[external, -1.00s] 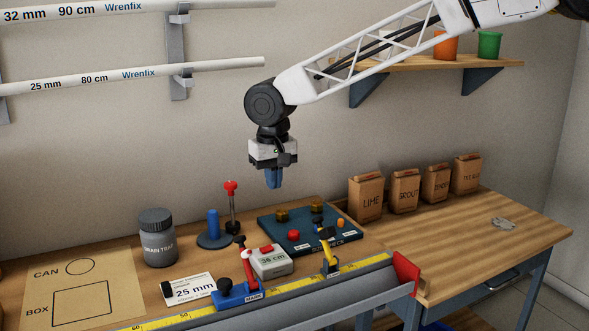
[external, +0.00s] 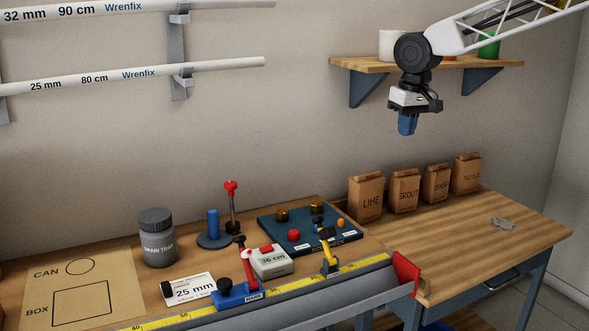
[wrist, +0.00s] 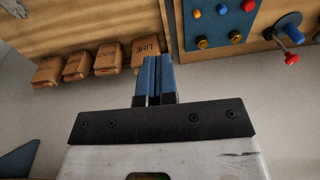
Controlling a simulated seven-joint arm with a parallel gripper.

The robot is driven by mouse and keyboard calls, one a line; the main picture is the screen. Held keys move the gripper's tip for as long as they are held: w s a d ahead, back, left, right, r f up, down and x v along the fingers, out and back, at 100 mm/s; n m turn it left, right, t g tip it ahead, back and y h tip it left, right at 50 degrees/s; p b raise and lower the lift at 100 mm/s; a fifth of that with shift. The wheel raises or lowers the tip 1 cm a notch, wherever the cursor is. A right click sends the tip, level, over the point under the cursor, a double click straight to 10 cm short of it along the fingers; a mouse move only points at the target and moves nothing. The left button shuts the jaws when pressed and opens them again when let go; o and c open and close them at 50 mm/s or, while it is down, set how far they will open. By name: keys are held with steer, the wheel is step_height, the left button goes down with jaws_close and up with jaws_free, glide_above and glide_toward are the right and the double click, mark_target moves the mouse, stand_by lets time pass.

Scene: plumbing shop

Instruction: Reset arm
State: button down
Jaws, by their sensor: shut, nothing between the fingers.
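My gripper (external: 406,125) hangs in the air at the upper right of the external view, pointing down. It is above the labelled bags and a little in front of the wall shelf. Its blue fingers are together with nothing between them. In the wrist view the closed fingers (wrist: 154,75) point toward the bench, with the bag marked LIME (wrist: 145,47) just beyond their tips in the picture. No part of my gripper touches anything in view.
The shelf (external: 350,64) holds several pots close to my arm. Bags (external: 404,190) stand along the wall. The right tabletop is mostly clear.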

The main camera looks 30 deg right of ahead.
steer(key=s+d, duration=1.3)
steer(key=d, duration=0.4)
steer(key=s+d+f, duration=0.2)
steer(key=s+d, duration=0.2)
steer(key=s, duration=0.3)
steer(key=s+d+f+t, duration=0.1)
steer(key=s+d+f, duration=0.1)
steer(key=s+d, duration=0.3)
steer(key=s, duration=0.3)
steer(key=shift+s+d+f+h, duration=0.15)
steer(key=shift+s+d+h, duration=0.1)
steer(key=shift+d+h, duration=0.05)
stand_by(1.0)
